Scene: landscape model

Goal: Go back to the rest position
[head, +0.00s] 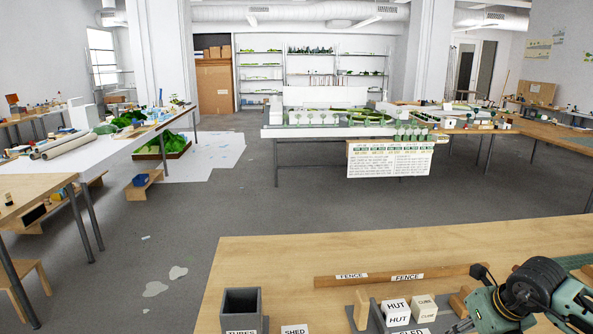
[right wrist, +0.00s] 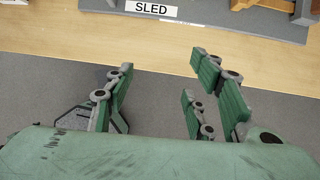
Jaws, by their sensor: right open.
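My right gripper (right wrist: 163,84) is open and empty in the right wrist view. Its green fingers stand well apart, with grey floor and the wooden table edge between and beyond them. My right arm comes in at the lower right of the head view, over the near table's right side; its fingers are not clear there. My left gripper is not in view. The near wooden table (head: 283,262) fills the lower right of the head view.
A SLED label (right wrist: 151,9) lies beyond the fingers in the right wrist view. Open grey floor (head: 230,200) lies beyond the table.

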